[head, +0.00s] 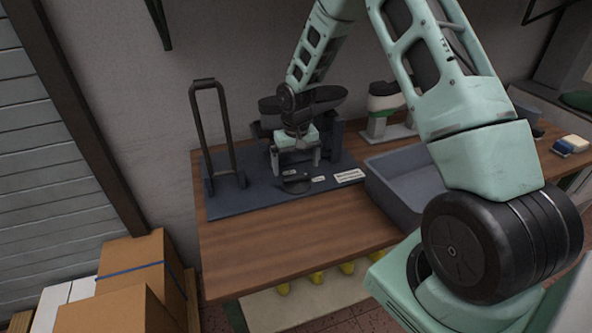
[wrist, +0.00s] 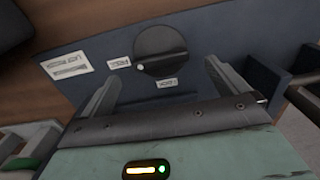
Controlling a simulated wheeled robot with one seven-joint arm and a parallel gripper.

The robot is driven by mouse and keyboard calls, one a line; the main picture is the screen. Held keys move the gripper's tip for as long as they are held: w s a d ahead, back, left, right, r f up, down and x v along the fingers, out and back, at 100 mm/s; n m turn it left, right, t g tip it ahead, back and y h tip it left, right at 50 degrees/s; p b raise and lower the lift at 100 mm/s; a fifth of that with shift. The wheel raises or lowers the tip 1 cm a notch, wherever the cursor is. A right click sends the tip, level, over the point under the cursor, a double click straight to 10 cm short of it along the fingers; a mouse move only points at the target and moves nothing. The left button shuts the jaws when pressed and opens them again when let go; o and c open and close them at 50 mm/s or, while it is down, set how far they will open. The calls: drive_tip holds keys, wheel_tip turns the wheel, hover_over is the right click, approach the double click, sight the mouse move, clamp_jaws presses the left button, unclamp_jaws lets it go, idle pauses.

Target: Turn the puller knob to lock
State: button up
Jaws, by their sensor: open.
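The puller knob (wrist: 160,45) is a round black dial with a raised grip bar, set on a dark blue base plate (wrist: 85,85). In the head view the knob (head: 295,185) sits on the front part of the base plate (head: 225,207), just below my gripper. My gripper (head: 296,168) points down over the plate with its two fingers apart and nothing between them. In the wrist view the fingers of my gripper (wrist: 166,64) stand to either side of the knob, apparently above it. Small white labels lie around the knob, their text too small to read.
A tall black handle (head: 214,125) rises at the plate's left. A dark, shoe-shaped last (head: 325,98) is behind my gripper. A grey bin (head: 390,207) stands on the bench right of the plate. The wooden bench (head: 290,245) is clear in front. Cardboard boxes (head: 135,262) stand at lower left.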

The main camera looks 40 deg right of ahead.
sight(296, 176)
drive_tip(key=shift+f, duration=1.9)
drive_tip(key=c, duration=1)
